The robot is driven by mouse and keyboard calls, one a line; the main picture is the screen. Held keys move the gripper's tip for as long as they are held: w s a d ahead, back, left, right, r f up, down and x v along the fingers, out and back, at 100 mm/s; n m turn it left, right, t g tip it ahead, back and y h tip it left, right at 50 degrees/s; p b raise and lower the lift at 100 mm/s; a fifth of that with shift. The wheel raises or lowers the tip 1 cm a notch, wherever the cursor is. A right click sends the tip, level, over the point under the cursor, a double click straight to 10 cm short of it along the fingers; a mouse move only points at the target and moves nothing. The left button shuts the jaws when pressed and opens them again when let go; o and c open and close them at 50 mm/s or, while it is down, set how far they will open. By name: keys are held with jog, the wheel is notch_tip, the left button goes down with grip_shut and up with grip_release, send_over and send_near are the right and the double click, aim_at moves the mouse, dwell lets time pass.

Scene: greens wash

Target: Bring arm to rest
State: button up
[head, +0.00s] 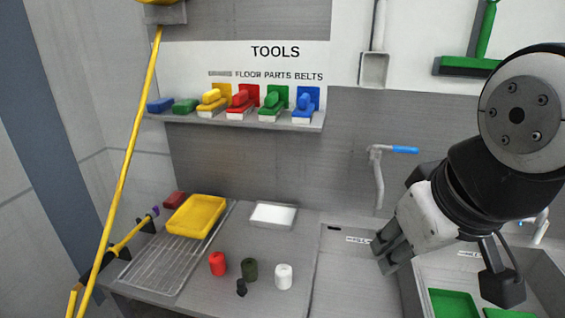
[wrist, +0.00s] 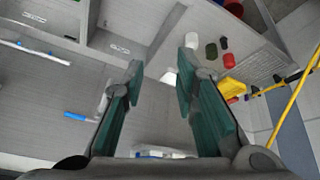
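My arm reaches in from the right of the head view, and my gripper (head: 385,258) hangs over the counter's right side, by the sink edge. In the wrist view my gripper (wrist: 160,75) has its two fingers well apart with nothing between them. The gripper is open and empty, clear of the tap and of the small containers. My forearm hides part of the back wall and the sink on the right.
A red cylinder (head: 217,263), a dark green one (head: 249,269) and a white one (head: 284,276) stand on the counter. A yellow tray (head: 195,216) sits on a wire rack (head: 150,268). A blue-handled tap (head: 378,170) is behind my gripper. Green trays (head: 453,303) lie in the sink.

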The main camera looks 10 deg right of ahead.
jog(key=shift+s+r+m, duration=0.1)
jog(key=shift+s+m, duration=0.45)
jog(key=shift+m, duration=0.15)
jog(key=shift+w+f+b, duration=0.3)
jog(key=shift+w+b, duration=0.05)
